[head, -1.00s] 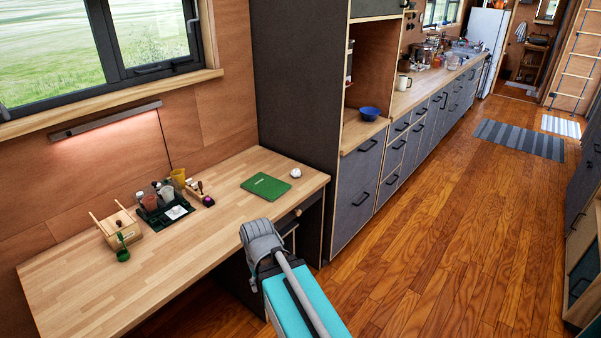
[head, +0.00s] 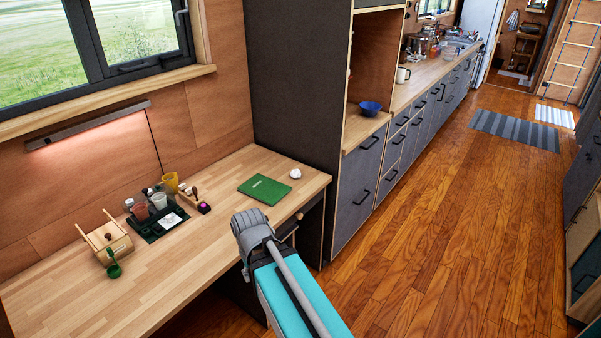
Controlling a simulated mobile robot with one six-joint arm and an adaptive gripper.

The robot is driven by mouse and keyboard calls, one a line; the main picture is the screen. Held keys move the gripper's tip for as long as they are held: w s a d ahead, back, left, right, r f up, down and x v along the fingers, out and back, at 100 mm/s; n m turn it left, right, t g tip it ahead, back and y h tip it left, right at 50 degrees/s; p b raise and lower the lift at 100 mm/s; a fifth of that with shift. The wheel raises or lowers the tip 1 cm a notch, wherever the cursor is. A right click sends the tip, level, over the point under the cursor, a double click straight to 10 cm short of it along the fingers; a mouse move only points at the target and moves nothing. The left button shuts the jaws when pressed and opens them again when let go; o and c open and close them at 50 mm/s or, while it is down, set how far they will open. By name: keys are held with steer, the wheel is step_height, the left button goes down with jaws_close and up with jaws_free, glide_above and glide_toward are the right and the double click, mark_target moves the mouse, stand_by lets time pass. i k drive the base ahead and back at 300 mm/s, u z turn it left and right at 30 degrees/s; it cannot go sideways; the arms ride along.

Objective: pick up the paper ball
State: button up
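The paper ball (head: 295,173) is a small white crumpled lump. It lies on the wooden desk (head: 190,268) near its back right corner, just right of a green book. In the head view my arm reaches up from the bottom, and its grey end is near the desk's front edge, below and apart from the ball. The gripper's fingers do not show, so I cannot see whether they are open or shut.
The green book (head: 264,189) lies flat beside the ball. A dark tray with cups (head: 158,228) and a wooden box (head: 108,244) stand further left. A tall dark cabinet (head: 292,90) rises behind the desk's right end.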

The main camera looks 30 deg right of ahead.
mark_target(295, 174)
steer(key=u, duration=0.05)
steer(key=i, duration=1.2)
